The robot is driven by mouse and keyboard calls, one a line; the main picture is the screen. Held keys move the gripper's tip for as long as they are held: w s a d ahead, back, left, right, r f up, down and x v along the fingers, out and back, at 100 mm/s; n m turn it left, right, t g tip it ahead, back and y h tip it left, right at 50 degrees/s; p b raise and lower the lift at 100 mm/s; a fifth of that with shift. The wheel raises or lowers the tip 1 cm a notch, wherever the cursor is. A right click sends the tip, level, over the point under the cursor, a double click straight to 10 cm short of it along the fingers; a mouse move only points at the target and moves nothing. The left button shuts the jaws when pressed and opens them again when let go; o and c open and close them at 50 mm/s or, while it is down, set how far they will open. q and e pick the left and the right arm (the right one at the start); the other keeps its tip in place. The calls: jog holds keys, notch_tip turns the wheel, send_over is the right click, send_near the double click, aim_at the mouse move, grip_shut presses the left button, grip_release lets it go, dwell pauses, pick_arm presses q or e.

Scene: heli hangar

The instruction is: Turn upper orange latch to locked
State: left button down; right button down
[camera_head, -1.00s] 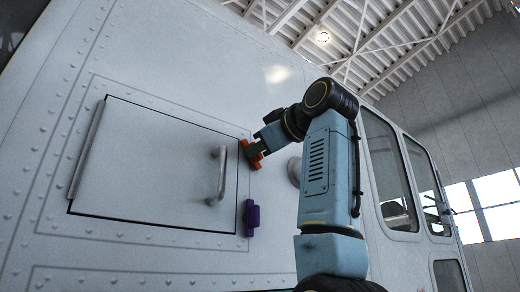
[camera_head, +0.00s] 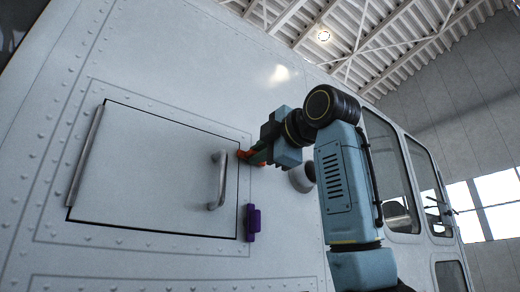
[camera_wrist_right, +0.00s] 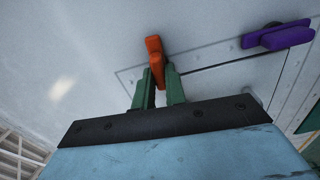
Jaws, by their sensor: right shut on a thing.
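The upper orange latch (camera_head: 245,155) sits at the upper right corner of a closed square hatch (camera_head: 150,170) on the white fuselage. It also shows in the right wrist view (camera_wrist_right: 154,52), between the green fingers. My right gripper (camera_head: 258,158) is shut on the latch and hides part of it in the head view. In the right wrist view the gripper's fingers (camera_wrist_right: 158,85) stand on either side of the orange handle. A purple latch (camera_head: 252,221) sits lower on the hatch's right edge and shows in the right wrist view (camera_wrist_right: 280,36). My left gripper is not in view.
A metal handle (camera_head: 218,180) stands out from the hatch, left of the latches. A round pale fitting (camera_head: 300,178) on the fuselage is partly behind my right arm. Windows (camera_head: 390,175) lie further right. The fuselage left of the hatch is clear.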

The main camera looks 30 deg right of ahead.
jog(key=shift+n, duration=0.6)
jog(key=c, duration=1.4)
grip_release()
jog(key=shift+c, duration=0.2)
jog(key=shift+s, duration=0.15)
jog(key=s+d+b, duration=0.1)
jog(key=s+b, duration=0.3)
jog(key=s, duration=0.9)
